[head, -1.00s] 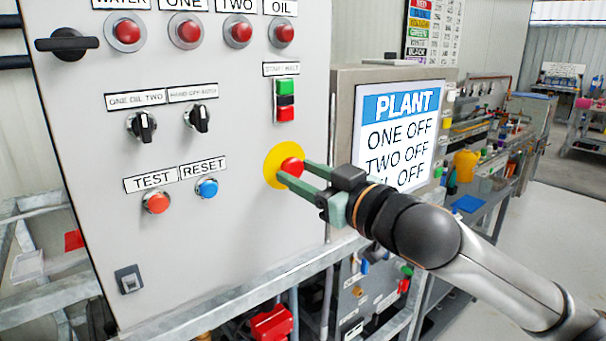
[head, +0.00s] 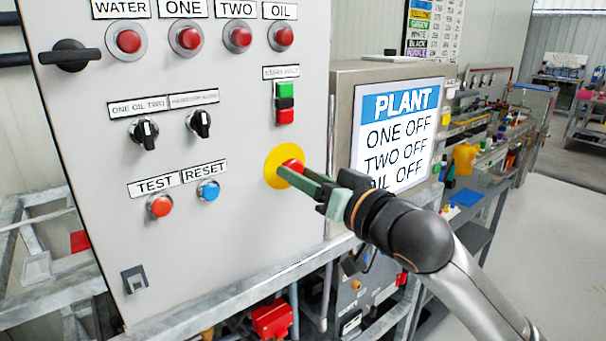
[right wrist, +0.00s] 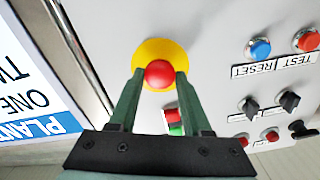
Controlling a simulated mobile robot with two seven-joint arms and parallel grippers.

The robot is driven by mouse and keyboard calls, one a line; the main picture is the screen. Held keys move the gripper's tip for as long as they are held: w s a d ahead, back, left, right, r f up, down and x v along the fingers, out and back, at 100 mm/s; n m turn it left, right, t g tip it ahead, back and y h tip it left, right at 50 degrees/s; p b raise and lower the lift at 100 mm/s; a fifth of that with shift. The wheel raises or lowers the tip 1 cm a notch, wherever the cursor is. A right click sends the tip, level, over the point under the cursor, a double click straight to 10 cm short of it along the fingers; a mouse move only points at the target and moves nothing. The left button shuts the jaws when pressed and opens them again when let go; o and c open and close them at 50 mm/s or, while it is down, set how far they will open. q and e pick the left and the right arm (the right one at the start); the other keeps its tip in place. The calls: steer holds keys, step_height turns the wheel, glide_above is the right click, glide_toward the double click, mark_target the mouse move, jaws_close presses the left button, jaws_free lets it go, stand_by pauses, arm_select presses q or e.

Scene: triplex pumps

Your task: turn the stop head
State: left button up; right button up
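The stop head is a red round button (head: 292,166) on a yellow disc (head: 272,178), low on the right side of the grey panel. My right gripper (head: 291,172) reaches it from the right, its green fingers at the head. In the right wrist view, the red head (right wrist: 159,73) sits between the two fingertips (right wrist: 160,76), one on each side, with no clear gap. The gripper looks shut on the head. The fingers hide part of the head in the head view. My left gripper is not in view.
The grey panel (head: 235,235) also carries a green and red start/halt switch (head: 285,103), black selectors (head: 145,133), and TEST (head: 159,205) and RESET (head: 208,190) buttons. A PLANT screen (head: 398,135) stands close behind my right gripper. A metal rail (head: 215,300) runs below the panel.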

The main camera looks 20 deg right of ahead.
steer(key=o, duration=0.5)
steer(key=shift+c, duration=0.2)
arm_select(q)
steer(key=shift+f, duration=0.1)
arm_select(e)
steer(key=shift+s, duration=0.1)
arm_select(q)
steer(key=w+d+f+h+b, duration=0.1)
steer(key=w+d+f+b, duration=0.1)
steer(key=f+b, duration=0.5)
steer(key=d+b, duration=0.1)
steer(key=b, duration=0.3)
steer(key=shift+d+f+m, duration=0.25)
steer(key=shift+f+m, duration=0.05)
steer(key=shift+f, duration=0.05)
arm_select(e)
steer(key=v, duration=1.2)
steer(key=shift+s+d+r, duration=0.1)
